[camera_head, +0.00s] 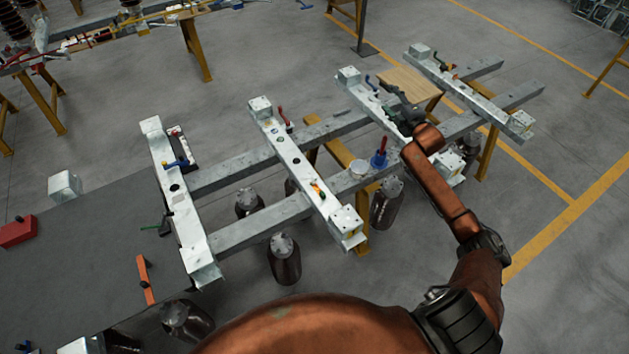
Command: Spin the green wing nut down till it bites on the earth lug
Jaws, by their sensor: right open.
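My right gripper (396,101) is dark, small in the picture and open. It reaches over the third pale metal crossbeam (352,85) from the left. A small dark green piece (388,87) shows close by its fingertips. It may be the green wing nut, but I cannot tell whether the fingers touch it or stand around it. The earth lug cannot be made out there; the gripper and forearm cover part of the beam. My left gripper is not in view.
A blue handle (370,82) stands on the same beam, left of the gripper. A blue-and-red tool (380,153) and a white cup (359,168) are on the rail nearer me. A wooden board (412,84) lies beyond. Dark insulators (284,262) stand below the frame.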

